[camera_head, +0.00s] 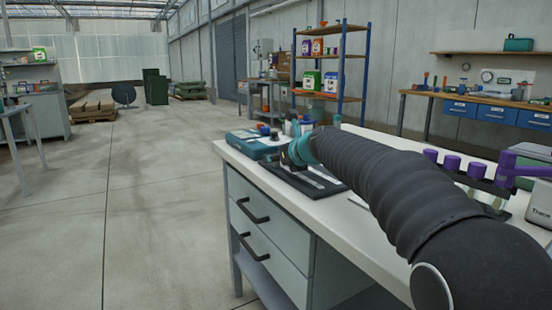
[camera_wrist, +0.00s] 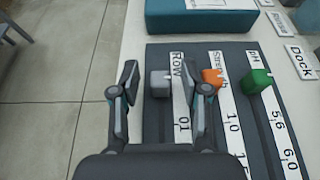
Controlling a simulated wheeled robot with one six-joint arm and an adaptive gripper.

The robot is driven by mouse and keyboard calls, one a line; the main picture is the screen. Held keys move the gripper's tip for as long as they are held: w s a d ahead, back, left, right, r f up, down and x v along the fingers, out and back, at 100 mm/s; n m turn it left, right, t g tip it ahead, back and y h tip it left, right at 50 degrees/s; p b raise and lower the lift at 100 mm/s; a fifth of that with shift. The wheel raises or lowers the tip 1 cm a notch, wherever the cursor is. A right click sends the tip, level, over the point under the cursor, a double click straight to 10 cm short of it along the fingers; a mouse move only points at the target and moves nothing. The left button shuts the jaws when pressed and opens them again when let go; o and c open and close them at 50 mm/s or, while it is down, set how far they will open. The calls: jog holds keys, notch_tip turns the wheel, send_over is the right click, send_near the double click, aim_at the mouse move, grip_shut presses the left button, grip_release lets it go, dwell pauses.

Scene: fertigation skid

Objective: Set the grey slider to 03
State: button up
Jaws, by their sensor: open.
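The grey slider knob (camera_wrist: 160,83) stands on a dark panel (camera_wrist: 153,130) in the wrist view, beside the strip marked "Row". The number 01 is printed lower on that strip. My gripper (camera_wrist: 162,76) is open, with one finger on each side of the grey knob and a gap visible on the left. An orange knob (camera_wrist: 211,78) by "Strength" lies just right of the right finger, and a green knob (camera_wrist: 257,81) by "pH" is farther right. In the head view my gripper (camera_head: 297,154) is over the panel (camera_head: 313,188); the grey knob is not distinguishable there.
A teal case (camera_wrist: 200,18) lies just beyond the panel on the white bench (camera_head: 357,217). "Dock" (camera_wrist: 301,61) and other labels lie right of the panel. Purple-topped items (camera_head: 452,162) stand on the bench at right.

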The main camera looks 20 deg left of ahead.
jog(key=shift+w+a+f, duration=0.15)
jog(key=shift+w+a, duration=0.1)
jog(key=shift+a, duration=0.05)
grip_shut()
